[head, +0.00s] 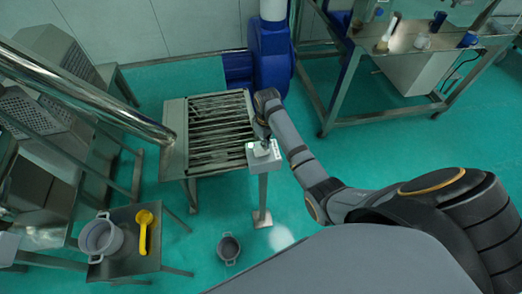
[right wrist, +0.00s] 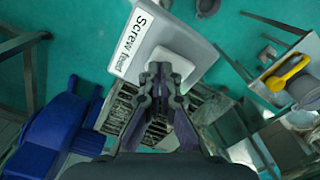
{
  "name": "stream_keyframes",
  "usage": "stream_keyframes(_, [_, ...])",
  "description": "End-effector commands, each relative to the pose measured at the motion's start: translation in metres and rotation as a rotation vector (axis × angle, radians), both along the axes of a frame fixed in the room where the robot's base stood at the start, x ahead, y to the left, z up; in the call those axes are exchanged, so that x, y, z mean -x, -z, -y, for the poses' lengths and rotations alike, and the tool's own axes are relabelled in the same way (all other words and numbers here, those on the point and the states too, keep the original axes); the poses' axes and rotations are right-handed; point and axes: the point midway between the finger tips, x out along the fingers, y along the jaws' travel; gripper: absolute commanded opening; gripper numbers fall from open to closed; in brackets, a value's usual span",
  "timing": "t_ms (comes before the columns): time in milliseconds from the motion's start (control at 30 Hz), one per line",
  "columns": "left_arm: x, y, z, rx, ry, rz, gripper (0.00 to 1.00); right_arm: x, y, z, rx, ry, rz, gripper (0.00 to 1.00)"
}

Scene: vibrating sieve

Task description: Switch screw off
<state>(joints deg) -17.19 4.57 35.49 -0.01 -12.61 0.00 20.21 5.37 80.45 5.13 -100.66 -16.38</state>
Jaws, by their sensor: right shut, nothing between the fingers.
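The control box (head: 264,157) stands on a post in front of the slatted sieve table in the head view. In the right wrist view the grey box (right wrist: 148,35) carries a label (right wrist: 132,44) reading "Screw feed" and a pale raised switch (right wrist: 172,62). My right gripper (head: 263,140) is at the top of the box. In the right wrist view its fingers (right wrist: 166,72) are shut with nothing between them, and the tips overlap the edge of the switch. I cannot tell whether they touch it. The switch's position is unclear. My left gripper is not in view.
The slatted table (head: 215,130) lies left of the box, with a blue machine (head: 270,60) behind. A grey pot (head: 100,238) and yellow scoop (head: 145,228) sit on a low stand. Another pot (head: 229,248) is on the floor. A steel pipe (head: 85,95) crosses upper left.

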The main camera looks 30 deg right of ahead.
Motion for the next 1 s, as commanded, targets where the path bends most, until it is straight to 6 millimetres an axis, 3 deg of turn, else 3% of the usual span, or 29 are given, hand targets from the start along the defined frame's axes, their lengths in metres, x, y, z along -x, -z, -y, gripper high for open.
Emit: stream_keyframes(1000, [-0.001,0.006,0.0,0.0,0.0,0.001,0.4,0.0,0.016,0.0,-0.001,0.0,-0.001,0.0])
